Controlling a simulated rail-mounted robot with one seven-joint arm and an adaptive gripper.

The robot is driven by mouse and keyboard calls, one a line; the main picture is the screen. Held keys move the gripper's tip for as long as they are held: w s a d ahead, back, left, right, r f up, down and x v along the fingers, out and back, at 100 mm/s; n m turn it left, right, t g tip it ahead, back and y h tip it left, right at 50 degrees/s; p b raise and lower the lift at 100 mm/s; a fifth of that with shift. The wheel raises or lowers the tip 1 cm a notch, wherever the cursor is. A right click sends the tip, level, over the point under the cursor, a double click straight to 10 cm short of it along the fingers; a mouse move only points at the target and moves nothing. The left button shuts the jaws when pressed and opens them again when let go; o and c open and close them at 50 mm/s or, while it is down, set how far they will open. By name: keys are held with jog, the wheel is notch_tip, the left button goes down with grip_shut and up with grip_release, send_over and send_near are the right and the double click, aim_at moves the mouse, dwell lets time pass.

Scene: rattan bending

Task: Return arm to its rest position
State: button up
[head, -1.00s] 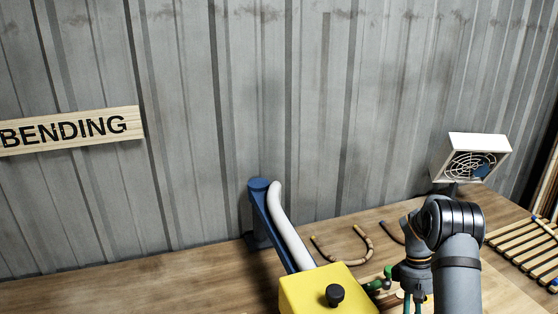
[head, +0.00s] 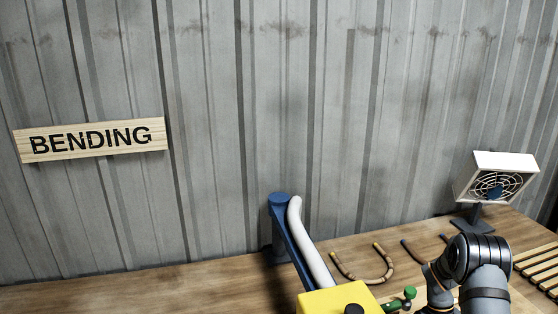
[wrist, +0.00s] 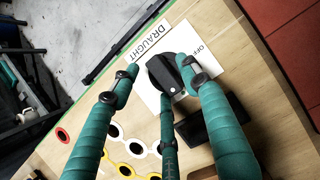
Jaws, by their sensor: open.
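My gripper (wrist: 157,72) shows in the wrist view with teal fingers and black joints, spread open and holding nothing. A black knob (wrist: 166,78) on a white plate (wrist: 209,45) marked DRAUGHT and OFF appears between and beyond the fingertips. I cannot tell whether a finger touches it. In the head view, my grey arm (head: 484,285) is at the lower right, and my gripper is out of sight there.
A yellow box (head: 335,301) with a blue post and a pale tube (head: 310,245) stands left of my arm. A curved rattan piece (head: 364,278) lies between them. A white fan unit (head: 497,180) and wooden slats (head: 535,268) are at the right.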

jog(key=d+v, duration=0.1)
jog(key=v, duration=1.1)
jog(key=x, duration=0.8)
jog(key=a+x, duration=0.1)
jog(key=x, duration=0.3)
jog(key=shift+s+f, duration=0.1)
jog(key=shift+n+p, duration=0.3)
jog(key=shift+p, duration=0.05)
jog(key=shift+a+n+h+p, duration=0.1)
jog(key=shift+n+h+p, duration=0.4)
jog(key=shift+n, duration=0.8)
